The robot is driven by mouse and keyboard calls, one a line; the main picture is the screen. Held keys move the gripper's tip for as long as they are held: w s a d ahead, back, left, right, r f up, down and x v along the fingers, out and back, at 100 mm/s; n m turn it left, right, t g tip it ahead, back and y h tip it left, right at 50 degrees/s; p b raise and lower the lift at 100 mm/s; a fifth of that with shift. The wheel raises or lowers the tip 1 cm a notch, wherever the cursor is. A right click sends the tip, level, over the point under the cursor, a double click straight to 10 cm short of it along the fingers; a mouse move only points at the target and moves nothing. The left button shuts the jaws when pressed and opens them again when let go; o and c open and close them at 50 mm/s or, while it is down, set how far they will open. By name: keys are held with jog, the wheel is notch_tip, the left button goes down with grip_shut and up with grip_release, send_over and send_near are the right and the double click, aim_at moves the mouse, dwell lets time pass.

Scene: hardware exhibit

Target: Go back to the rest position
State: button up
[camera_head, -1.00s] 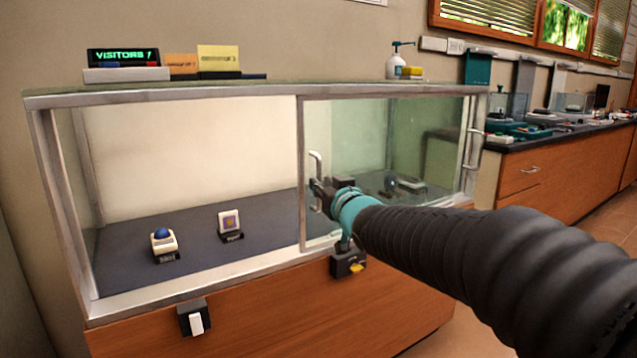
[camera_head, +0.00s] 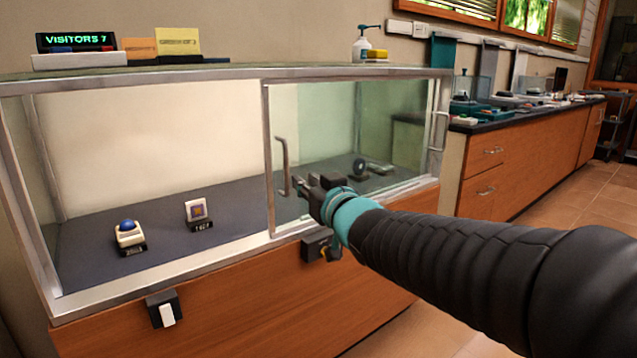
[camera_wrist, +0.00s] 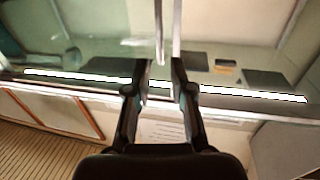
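My gripper (camera_head: 303,187) is in front of the glass display case, just right of the sliding door's vertical handle (camera_head: 283,166). In the wrist view its two dark fingers (camera_wrist: 160,88) stand apart with nothing held between them. The handle, or the door's metal edge, runs above the gap there. The sliding glass door (camera_head: 330,140) covers the right part of the case, and the left part shows the interior clearly. My arm reaches in from the lower right.
Inside the case (camera_head: 150,75) are a blue-domed button device (camera_head: 128,232), a small framed item (camera_head: 196,210) and dark items behind the door. A black box (camera_head: 320,245) sticks out below the door. A wooden counter (camera_head: 500,180) stands right, with open tiled floor before it.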

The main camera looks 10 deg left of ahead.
jog(key=s+d+f+m+g+h, duration=0.1)
jog(key=s+d+f+g+h, duration=0.15)
jog(key=d+f+h, duration=0.4)
jog(key=s+d+f+m+g+h, duration=0.1)
jog(key=s+d+f+g, duration=0.2)
jog(key=f, duration=0.6)
jog(key=s+d+m+g+h+p, duration=0.3)
jog(key=s+d+m+p, duration=0.2)
jog(key=s+d, duration=1.3)
jog(key=s, duration=0.4)
jog(key=shift+s+d, duration=0.2)
jog(key=shift+d, duration=0.05)
jog(key=shift+a+g, duration=0.1)
jog(key=shift+g, duration=0.15)
